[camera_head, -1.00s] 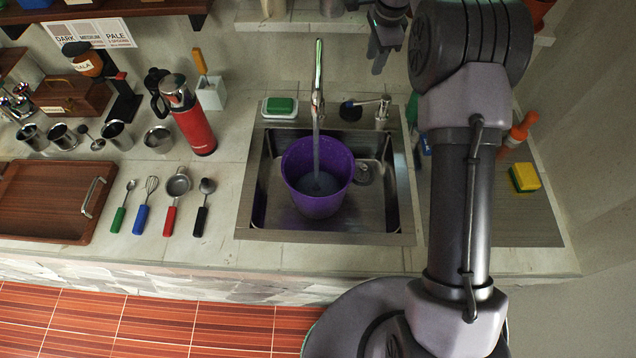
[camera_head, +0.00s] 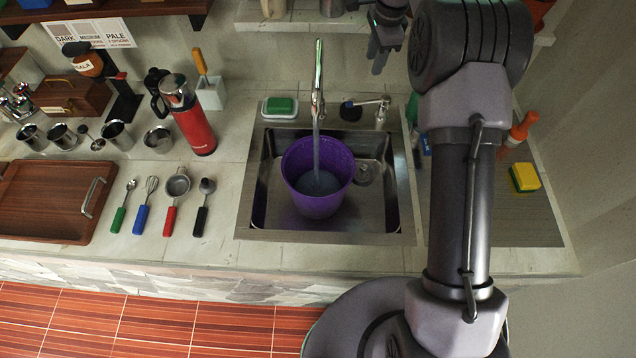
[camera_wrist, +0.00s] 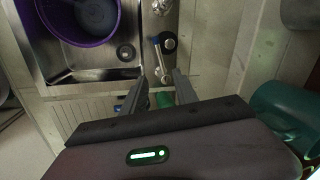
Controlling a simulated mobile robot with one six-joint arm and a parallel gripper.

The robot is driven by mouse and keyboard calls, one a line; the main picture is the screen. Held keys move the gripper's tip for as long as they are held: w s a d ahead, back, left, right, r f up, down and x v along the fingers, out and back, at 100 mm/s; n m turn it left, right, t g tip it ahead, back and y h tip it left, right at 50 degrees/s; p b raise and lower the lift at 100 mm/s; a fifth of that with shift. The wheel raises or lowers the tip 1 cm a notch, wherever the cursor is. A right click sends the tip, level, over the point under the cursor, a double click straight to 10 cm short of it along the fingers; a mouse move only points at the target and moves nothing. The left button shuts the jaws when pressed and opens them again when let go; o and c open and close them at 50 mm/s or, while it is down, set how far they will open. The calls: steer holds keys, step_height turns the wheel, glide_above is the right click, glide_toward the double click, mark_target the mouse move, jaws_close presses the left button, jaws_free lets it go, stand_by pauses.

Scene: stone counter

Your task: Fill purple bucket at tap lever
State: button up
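The purple bucket (camera_head: 318,190) stands upright in the metal sink (camera_head: 378,205), under the tap (camera_head: 318,85). A stream of water runs from the tap into the bucket, and greyish water covers the bucket's bottom. The tap lever (camera_head: 368,104) is a thin metal handle with a dark knob, right of the tap behind the sink. My gripper (camera_head: 384,55) is above and behind the lever, apart from the bucket. In the wrist view its two fingers (camera_wrist: 165,92) are spread with the lever (camera_wrist: 166,48) beyond them. The bucket (camera_wrist: 75,20) shows there at upper left.
A green soap dish (camera_head: 280,107) sits left of the tap. A yellow sponge (camera_head: 525,177) and an orange bottle (camera_head: 520,130) are at right. A shelf hangs above.

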stand_by(0.3)
steer(key=b, duration=0.5)
glide_toward(362, 103)
steer(key=f, duration=0.2)
steer(key=w+f, duration=0.1)
steer(key=f, duration=0.2)
steer(key=w+f, duration=0.1)
steer(key=f, duration=0.2)
steer(key=shift+a, duration=0.1)
jaws_close()
stand_by(0.8)
